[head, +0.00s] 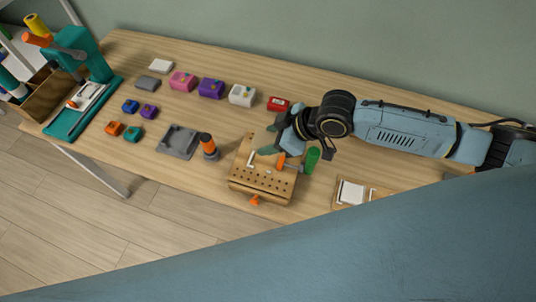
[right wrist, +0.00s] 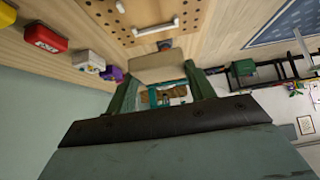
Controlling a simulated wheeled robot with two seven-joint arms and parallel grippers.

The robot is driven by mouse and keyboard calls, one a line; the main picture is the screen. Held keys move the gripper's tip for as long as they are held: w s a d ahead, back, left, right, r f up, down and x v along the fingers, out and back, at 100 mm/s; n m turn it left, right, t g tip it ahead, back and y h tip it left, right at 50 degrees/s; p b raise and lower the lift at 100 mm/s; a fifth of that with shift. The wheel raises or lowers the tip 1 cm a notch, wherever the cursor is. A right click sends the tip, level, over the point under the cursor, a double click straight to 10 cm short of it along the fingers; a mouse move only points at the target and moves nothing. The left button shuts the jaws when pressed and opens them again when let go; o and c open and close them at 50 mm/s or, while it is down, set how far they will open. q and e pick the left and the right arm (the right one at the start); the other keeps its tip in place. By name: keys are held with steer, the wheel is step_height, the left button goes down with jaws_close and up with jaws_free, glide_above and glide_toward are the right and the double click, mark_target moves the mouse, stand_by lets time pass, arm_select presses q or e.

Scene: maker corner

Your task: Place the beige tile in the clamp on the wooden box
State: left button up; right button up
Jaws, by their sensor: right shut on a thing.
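The wooden box (head: 262,182) with rows of holes stands on the table in the middle of the head view. The white bar also shows in the right wrist view (right wrist: 163,27). My right gripper (head: 272,141) is at the back edge of the box. It is shut on the beige tile (right wrist: 158,67), which sticks out past the fingertips toward the box. Whether the tile touches the box or clamp I cannot tell. My left gripper is out of view.
A red block (head: 278,104) and a white block (head: 242,95) stand behind the gripper. A grey plate (head: 180,142) and an orange-topped tool (head: 208,147) stand left of the box. A tray with white pieces (head: 351,192) lies at right. A teal press (head: 85,60) stands far left.

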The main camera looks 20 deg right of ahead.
step_height(320, 180, down, 4)
steer(key=shift+r, duration=0.25)
steer(key=shift+f, duration=0.7)
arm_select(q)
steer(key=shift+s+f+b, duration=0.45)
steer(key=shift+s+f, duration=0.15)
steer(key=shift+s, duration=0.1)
arm_select(e)
steer(key=shift+f, duration=1.6)
steer(key=shift+f, duration=0.1)
steer(key=o, duration=1)
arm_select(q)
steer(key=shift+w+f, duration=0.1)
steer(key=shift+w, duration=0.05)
arm_select(e)
steer(key=shift+r, duration=0.25)
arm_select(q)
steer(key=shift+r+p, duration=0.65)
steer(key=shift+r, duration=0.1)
arm_select(e)
steer(key=v, duration=1.1)
steer(key=shift+s+d+r, duration=0.25)
